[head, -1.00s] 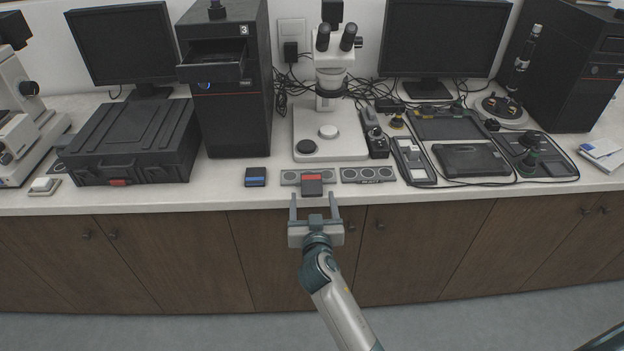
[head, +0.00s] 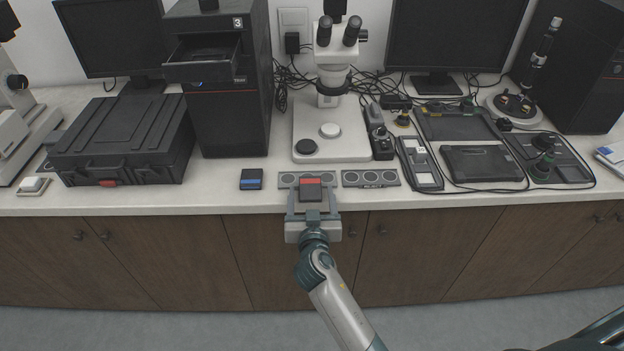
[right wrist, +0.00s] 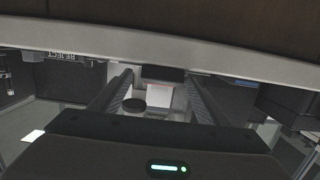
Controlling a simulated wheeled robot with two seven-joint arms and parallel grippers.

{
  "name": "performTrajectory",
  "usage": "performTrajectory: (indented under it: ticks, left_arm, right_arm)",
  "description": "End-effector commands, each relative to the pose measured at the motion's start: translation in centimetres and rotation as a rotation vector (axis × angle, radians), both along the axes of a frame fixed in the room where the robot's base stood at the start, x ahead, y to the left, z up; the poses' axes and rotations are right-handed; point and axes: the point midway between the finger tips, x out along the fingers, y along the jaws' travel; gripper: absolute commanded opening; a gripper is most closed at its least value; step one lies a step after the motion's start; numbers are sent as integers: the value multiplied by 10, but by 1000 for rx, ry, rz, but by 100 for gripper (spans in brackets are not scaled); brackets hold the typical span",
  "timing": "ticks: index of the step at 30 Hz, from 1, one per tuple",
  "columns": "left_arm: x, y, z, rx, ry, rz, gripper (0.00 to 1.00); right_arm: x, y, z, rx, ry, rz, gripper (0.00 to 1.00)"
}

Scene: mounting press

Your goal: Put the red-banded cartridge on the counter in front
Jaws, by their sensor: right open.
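The red-banded cartridge (head: 311,193) is a small dark block with a red band, at the counter's front edge. It overlaps the middle of a grey strip (head: 288,179); I cannot tell whether it sits in the strip or before it. My right gripper (head: 312,193) is open, with its fingers on either side of the cartridge and no clear grip. In the right wrist view both fingers (right wrist: 158,88) are apart, and a dark block, apparently the cartridge (right wrist: 163,73), shows between them. The counter (head: 220,196) is pale. My left gripper is not in view.
A blue-banded cartridge (head: 251,179) lies to the left. A second grey strip with round recesses (head: 370,178) is to the right. A microscope (head: 331,135) stands behind. A black case (head: 123,140) is at left, dark trays (head: 475,162) at right. Counter between case and blue-banded cartridge is clear.

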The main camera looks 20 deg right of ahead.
Motion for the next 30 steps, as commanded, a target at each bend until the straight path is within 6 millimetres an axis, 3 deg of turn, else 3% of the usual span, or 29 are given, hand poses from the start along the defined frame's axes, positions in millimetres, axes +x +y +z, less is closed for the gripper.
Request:
performTrajectory:
  ticks: [5, 17, 18, 24, 30]
  left_arm:
    - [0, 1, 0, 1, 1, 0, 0]
    - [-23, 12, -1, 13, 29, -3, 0]
    - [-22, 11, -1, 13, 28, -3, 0]
    - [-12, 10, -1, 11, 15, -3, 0]
    - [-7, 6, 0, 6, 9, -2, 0]
  right_arm:
    - [-2, 2, -1, 1, 1, -1, 69]
    - [-2, 1, -1, 1, 0, -1, 69]
    - [-2, 1, -1, 1, 0, -1, 66]
    - [-2, 1, -1, 1, 0, -1, 23]
    - [-2, 1, 0, 1, 0, -1, 19]
